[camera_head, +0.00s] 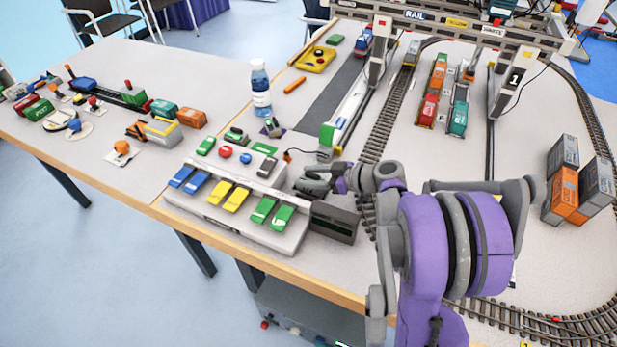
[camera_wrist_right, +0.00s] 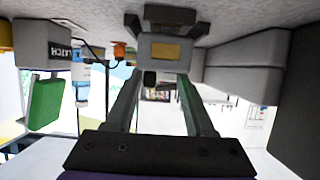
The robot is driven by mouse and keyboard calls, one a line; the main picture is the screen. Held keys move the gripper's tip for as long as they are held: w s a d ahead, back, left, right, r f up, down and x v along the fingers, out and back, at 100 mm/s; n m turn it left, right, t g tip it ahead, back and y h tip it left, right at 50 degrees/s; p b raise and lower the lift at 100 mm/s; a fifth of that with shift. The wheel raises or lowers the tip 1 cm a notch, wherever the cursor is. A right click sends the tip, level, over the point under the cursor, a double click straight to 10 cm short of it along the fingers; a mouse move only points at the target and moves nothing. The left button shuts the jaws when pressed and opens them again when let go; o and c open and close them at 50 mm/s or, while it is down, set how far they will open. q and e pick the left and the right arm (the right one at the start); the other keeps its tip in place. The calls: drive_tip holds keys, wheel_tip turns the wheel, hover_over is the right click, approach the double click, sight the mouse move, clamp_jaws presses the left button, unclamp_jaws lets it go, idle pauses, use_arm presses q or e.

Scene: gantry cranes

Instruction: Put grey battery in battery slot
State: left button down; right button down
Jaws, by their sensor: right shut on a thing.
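My right gripper (camera_head: 312,184) is low over the table, just beyond the right end of the light-grey control panel (camera_head: 236,208). In the right wrist view its fingers (camera_wrist_right: 163,72) are shut on a small grey block with a yellow patch, which I take to be the grey battery (camera_wrist_right: 165,49). In the head view the battery is too small and too covered by the gripper to make out clearly. I cannot pick out the battery slot with certainty. A dark grey box (camera_head: 335,220) stands beside the panel, close below the gripper. My left gripper is not in view.
The panel carries blue, yellow and green levers. A water bottle (camera_head: 261,90), tracks (camera_head: 385,120) and stacked containers (camera_head: 566,190) stand around.

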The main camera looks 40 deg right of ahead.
drive_tip(key=shift+f+b, duration=0.3)
drive_tip(key=shift+f, duration=0.25)
drive_tip(key=shift+c, duration=1.3)
unclamp_jaws()
drive_tip(key=shift+r, duration=0.3)
drive_tip(key=shift+r+p, duration=0.55)
drive_tip(key=p+v, duration=0.1)
drive_tip(key=v, duration=1.1)
drive_tip(key=shift+f, duration=0.15)
